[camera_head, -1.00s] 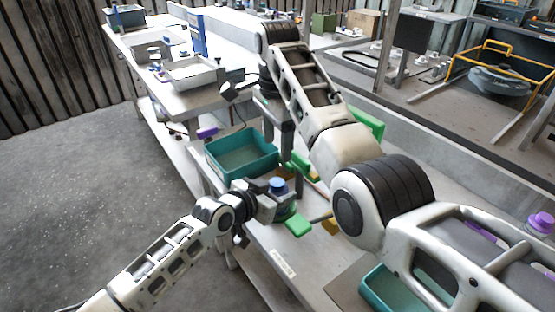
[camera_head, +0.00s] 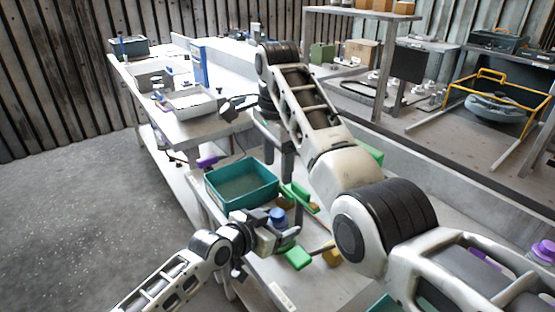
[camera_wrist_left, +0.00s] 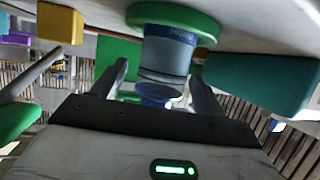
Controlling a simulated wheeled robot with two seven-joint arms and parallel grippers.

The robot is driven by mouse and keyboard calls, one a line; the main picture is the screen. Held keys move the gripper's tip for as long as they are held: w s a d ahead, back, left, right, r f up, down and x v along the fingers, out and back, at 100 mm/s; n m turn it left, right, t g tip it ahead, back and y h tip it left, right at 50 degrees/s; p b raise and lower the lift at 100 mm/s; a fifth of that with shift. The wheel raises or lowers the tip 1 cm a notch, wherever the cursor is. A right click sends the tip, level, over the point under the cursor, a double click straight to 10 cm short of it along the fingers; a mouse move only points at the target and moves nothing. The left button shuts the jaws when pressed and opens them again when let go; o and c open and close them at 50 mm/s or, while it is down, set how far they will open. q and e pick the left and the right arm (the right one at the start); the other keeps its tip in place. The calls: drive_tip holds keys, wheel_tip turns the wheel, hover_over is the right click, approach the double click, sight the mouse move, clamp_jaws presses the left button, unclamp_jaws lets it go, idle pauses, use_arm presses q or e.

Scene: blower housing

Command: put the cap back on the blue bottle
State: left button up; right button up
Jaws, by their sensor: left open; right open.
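The blue bottle (camera_head: 278,217) stands on the near table, and my left gripper (camera_head: 277,238) is at it. In the left wrist view the picture is inverted. The bottle (camera_wrist_left: 165,50) rises from a round green base (camera_wrist_left: 172,17) and lies between the two open fingers of my left gripper (camera_wrist_left: 160,88). A blue round piece (camera_wrist_left: 155,92) is at the bottle's top end; whether it is a separate cap, I cannot tell. My right gripper (camera_head: 232,107) is open, apart from the bottle, beyond the teal bin; my right arm covers part of the table.
A teal bin (camera_head: 242,184) stands just behind the bottle. A green block (camera_head: 299,258) and a yellow block (camera_head: 332,256) lie close to it on the right. A purple-topped item (camera_head: 543,250) is at the far right. Another table (camera_head: 185,125) with trays is behind.

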use_arm(q)
drive_tip(key=v, duration=1.5)
drive_tip(key=shift+s+a, duration=0.15)
drive_tip(key=shift+a, duration=0.05)
